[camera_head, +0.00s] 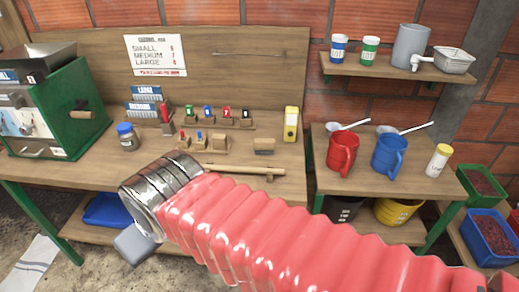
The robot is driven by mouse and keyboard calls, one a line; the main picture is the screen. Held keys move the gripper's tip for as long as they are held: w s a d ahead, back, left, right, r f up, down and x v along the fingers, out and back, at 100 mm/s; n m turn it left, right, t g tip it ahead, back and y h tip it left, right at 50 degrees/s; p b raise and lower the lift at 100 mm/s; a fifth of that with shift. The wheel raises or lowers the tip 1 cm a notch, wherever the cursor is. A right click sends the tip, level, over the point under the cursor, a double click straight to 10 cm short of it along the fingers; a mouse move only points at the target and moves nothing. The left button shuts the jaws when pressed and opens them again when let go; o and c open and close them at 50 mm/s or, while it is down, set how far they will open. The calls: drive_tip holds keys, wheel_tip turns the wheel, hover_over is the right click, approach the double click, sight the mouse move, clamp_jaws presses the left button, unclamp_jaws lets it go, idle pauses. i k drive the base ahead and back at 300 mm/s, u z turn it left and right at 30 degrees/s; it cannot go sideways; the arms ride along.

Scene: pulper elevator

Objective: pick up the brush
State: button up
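A long pale wooden handle (240,168) lies near the front edge of the wooden workbench (100,172), with a small piece under its right end. Behind it sits a small wooden block with a darker underside (264,146). Either could be the brush; I cannot tell which. My arm, in a red ribbed sleeve with a metal collar, crosses the foreground from the lower right. The collar is in front of the bench's front edge, left of the handle. My gripper's fingers do not show. The arm hides part of the bench front.
A green machine (62,105) stands at the left, with a blue-lidded jar (128,137) beside it. Several small stamps on stands and a yellow device (291,124) are at the back. A red mug (342,152) and a blue mug (388,154) stand on the right table.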

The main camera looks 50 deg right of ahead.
sight(262, 147)
drive_tip(key=z, duration=0.1)
drive_tip(key=i, duration=1)
drive_tip(key=u, duration=0.1)
